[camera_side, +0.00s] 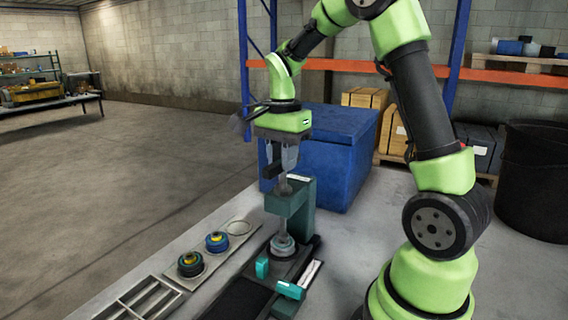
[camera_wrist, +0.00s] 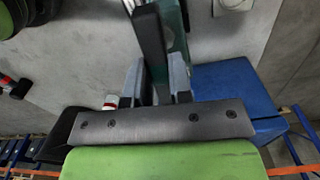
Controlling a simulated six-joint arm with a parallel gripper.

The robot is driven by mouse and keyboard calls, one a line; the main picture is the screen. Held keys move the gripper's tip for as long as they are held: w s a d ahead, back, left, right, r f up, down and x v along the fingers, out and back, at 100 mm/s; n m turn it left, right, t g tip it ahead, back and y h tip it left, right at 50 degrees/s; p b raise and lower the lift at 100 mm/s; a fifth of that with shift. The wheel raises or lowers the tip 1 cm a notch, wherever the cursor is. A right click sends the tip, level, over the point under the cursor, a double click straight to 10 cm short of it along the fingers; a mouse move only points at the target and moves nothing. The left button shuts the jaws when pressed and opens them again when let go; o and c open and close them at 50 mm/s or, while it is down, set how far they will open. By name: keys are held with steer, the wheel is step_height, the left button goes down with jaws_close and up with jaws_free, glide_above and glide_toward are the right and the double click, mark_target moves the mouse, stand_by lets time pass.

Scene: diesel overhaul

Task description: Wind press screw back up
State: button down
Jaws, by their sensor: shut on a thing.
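The teal press (camera_side: 298,193) stands on the bench, and part of its frame shows in the wrist view (camera_wrist: 177,32). Its upright metal screw (camera_side: 283,188) comes out of the top arm below my gripper (camera_side: 281,165). My gripper points down and is shut on the dark bar of the screw handle (camera_side: 271,171). In the wrist view this bar (camera_wrist: 149,40) runs between the two grey fingers (camera_wrist: 154,78). A grey round stack (camera_side: 283,246) sits under the press arm. The screw's lower end and its contact with the stack cannot be made out.
A divided tray (camera_side: 146,298) lies in front. Teal blocks (camera_side: 290,290) lie near the press base. A blue box (camera_side: 330,150) stands close behind.

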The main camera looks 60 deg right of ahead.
stand_by(0.3)
steer(key=n, duration=0.4)
steer(key=shift+r, duration=0.15)
steer(key=shift+n, duration=0.9)
steer(key=n, duration=0.3)
steer(key=shift+r, duration=0.1)
steer(key=shift+n, duration=1.3)
